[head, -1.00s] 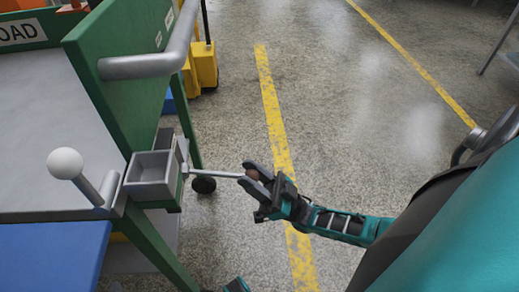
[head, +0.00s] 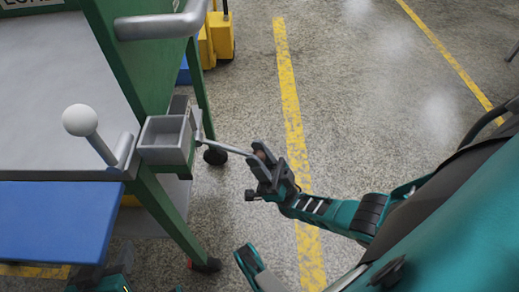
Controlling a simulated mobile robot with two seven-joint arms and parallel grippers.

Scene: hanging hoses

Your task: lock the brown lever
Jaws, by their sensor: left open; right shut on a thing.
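The brown lever is a thin metal rod (head: 226,147) that sticks out to the right from a bracket beside a small grey box on the green cart. Its brown knob (head: 262,156) shows between the fingers of my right gripper (head: 260,164), which is shut on it. The rod slopes slightly down towards the gripper. My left gripper (head: 98,275) is partly in view at the bottom left, below the blue panel. It is open and apart from the lever; much of it is cut off or hidden.
The grey box (head: 166,138) sits at the cart's corner. A lever with a white ball knob (head: 80,120) stands to its left. A grey handrail (head: 160,27) and blue panel (head: 55,220) flank the cart's grey top (head: 60,80). Floor to the right is clear.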

